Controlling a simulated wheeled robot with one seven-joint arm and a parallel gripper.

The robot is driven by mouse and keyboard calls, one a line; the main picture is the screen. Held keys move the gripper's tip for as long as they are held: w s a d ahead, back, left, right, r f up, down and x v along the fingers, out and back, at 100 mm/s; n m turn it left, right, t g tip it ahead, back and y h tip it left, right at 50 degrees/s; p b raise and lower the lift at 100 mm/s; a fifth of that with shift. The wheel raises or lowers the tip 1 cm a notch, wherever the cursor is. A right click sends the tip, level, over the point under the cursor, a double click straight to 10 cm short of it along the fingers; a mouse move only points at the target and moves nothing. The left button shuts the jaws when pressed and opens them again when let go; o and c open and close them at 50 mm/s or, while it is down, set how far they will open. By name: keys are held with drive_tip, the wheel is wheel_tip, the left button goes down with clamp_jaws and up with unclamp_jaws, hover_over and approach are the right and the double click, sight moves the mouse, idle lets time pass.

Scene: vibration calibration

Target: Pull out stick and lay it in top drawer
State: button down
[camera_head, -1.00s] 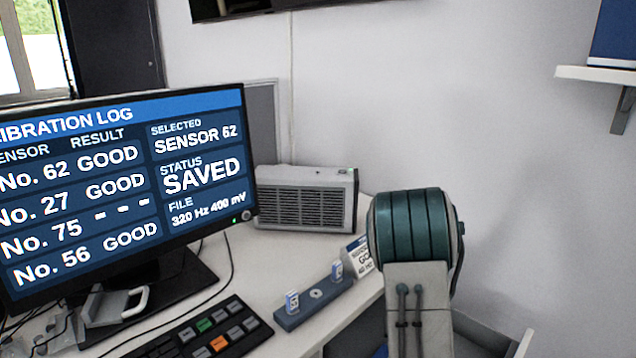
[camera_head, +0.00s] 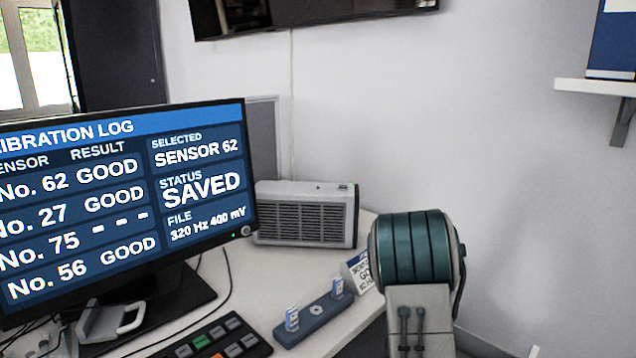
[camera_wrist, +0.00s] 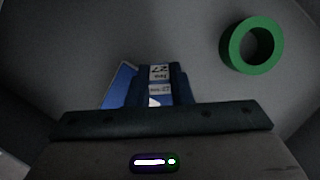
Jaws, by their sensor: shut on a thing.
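In the wrist view, my gripper (camera_wrist: 158,85) points down into a grey-walled space that looks like a drawer. It is shut on a small piece with a white label (camera_wrist: 160,72), which seems to read 27. I cannot tell whether this piece is the stick. A blue flat thing (camera_wrist: 120,88) lies behind the fingers, partly hidden by them. In the head view, the gripper and the drawer are out of sight, below the picture.
A green ring (camera_wrist: 252,45) lies right of my gripper. On the desk stand a monitor (camera_head: 120,200), a grey vented box (camera_head: 305,215), a keypad (camera_head: 215,338) and a blue holder (camera_head: 318,312) with two small labelled pieces. A wall shelf (camera_head: 600,87) is at right.

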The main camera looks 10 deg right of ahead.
drive_tip(key=shift+s+a+f+b, duration=0.1)
drive_tip(key=shift+s+f+b, duration=0.2)
drive_tip(key=shift+f, duration=0.25)
drive_tip(key=c, duration=1.2)
unclamp_jaws()
drive_tip(key=shift+f, duration=0.1)
drive_tip(key=shift+w+a, duration=0.1)
drive_tip(key=shift+a, duration=0.1)
drive_tip(key=shift+d+p+v, duration=0.15)
drive_tip(key=shift+p+v, duration=0.55)
drive_tip(key=shift+v, duration=0.2)
drive_tip(key=shift+d+p+v, duration=0.15)
drive_tip(key=shift+p+v, duration=0.5)
drive_tip(key=shift+v, duration=0.2)
drive_tip(key=shift+a+r+p, duration=0.1)
drive_tip(key=shift+r+p, duration=0.55)
drive_tip(key=shift+r, duration=0.3)
drive_tip(key=shift+r, duration=0.1)
